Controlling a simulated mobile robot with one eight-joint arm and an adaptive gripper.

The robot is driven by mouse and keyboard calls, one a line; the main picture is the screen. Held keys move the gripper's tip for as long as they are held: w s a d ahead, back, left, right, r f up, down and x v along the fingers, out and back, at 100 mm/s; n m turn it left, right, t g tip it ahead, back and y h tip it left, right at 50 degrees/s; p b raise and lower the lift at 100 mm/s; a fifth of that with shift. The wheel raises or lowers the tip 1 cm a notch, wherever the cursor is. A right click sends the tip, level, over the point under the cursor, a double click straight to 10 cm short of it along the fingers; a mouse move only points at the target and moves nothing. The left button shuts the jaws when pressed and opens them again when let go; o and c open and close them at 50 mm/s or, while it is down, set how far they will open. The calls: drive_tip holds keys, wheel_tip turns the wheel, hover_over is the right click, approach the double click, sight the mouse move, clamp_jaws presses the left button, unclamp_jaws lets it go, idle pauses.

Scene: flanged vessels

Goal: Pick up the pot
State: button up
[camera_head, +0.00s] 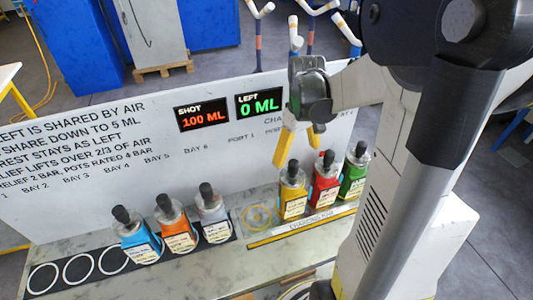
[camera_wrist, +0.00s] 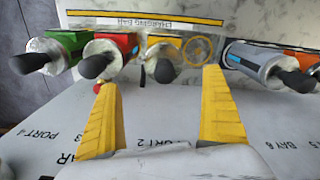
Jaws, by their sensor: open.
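Several flanged pots with black caps stand upright; the task does not say which one is meant. A yellow pot (camera_head: 292,192), a red pot (camera_head: 324,182) and a green pot (camera_head: 354,172) stand in a row at the right. A blue pot (camera_head: 141,240), an orange pot (camera_head: 178,232) and a grey pot (camera_head: 214,220) stand at the left. My gripper (camera_head: 297,152) is open and empty, above and behind the yellow pot. In the wrist view the yellow pot (camera_wrist: 163,52) appears between and beyond the open fingers (camera_wrist: 160,82), apart from them.
A white lettered panel (camera_head: 90,170) stands behind the pots, with displays reading 100 ML (camera_head: 202,116) and 0 ML (camera_head: 259,104). A bare yellow ring (camera_head: 258,217) lies left of the yellow pot. Empty white-ringed bays (camera_head: 78,268) are at the far left. Neighbouring pots stand close together.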

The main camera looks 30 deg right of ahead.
sight(293, 179)
drive_tip(key=f, duration=0.2)
drive_tip(key=f+b, duration=0.1)
drive_tip(key=f, duration=0.1)
drive_tip(key=shift+s+a+f, duration=0.15)
drive_tip(key=shift+s, duration=0.05)
drive_tip(key=shift+a+f+b, duration=0.15)
drive_tip(key=shift+f+b, duration=0.15)
drive_tip(key=shift+f, duration=1.3)
drive_tip(key=shift+a+f+b, duration=0.1)
drive_tip(key=shift+f+b, duration=0.15)
drive_tip(key=shift+f, duration=1.3)
drive_tip(key=c, duration=1.5)
